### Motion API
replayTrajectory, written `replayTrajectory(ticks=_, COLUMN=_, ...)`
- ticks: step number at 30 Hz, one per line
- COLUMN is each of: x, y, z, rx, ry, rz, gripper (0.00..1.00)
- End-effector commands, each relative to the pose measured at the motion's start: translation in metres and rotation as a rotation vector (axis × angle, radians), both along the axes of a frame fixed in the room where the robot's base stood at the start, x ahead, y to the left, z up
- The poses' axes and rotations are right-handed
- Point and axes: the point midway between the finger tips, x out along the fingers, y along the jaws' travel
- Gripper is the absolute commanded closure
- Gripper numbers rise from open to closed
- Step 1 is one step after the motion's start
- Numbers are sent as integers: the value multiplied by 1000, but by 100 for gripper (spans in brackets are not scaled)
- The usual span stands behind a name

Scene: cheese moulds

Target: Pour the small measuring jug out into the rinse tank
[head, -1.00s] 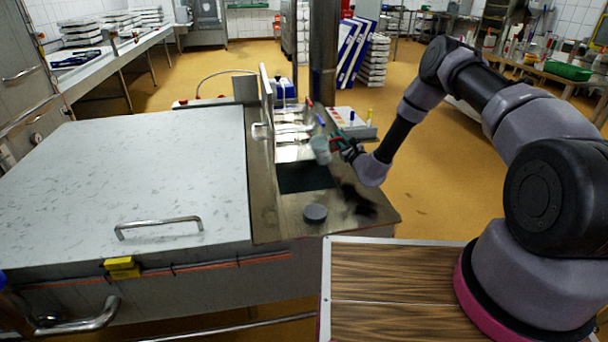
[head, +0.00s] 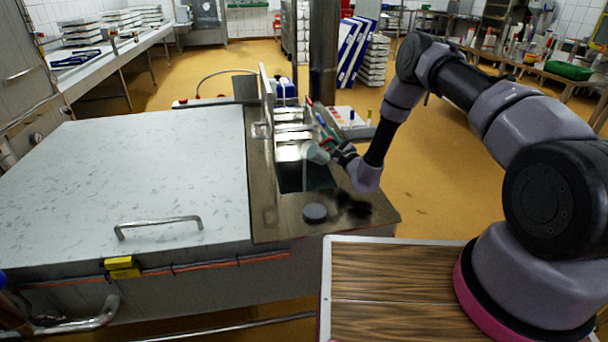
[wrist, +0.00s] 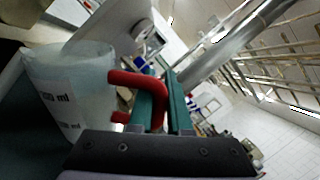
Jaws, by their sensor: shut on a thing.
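The small measuring jug (head: 316,153) is a translucent cup with a red handle, held above the dark opening of the rinse tank (head: 318,179). It is tilted, with its mouth toward the left. A thin pale streak, seemingly liquid, hangs below its rim into the opening. My gripper (head: 331,146) is to the right of the jug, shut on its handle. In the wrist view the jug (wrist: 78,95) shows printed "ml" marks, and the green fingers (wrist: 160,105) close on the red handle (wrist: 152,82). The liquid level inside cannot be told.
A dark round puck (head: 314,213) stands on the metal counter in front of the opening. A large pale lidded vat (head: 150,180) with a handle fills the left. Behind the opening are an upright metal plate (head: 266,100) and a tray with coloured-capped items (head: 350,122).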

Motion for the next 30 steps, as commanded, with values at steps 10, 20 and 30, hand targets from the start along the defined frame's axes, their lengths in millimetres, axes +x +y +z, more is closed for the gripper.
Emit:
replayTrajectory(ticks=10, x=-2, y=2, z=1, rx=-29, ry=-34, rz=-2, gripper=100)
replayTrajectory(ticks=20, x=-4, y=4, z=1, rx=-61, ry=-69, rz=-4, gripper=100)
replayTrajectory(ticks=30, x=-6, y=6, z=2, rx=-90, ry=-105, rz=-5, gripper=100)
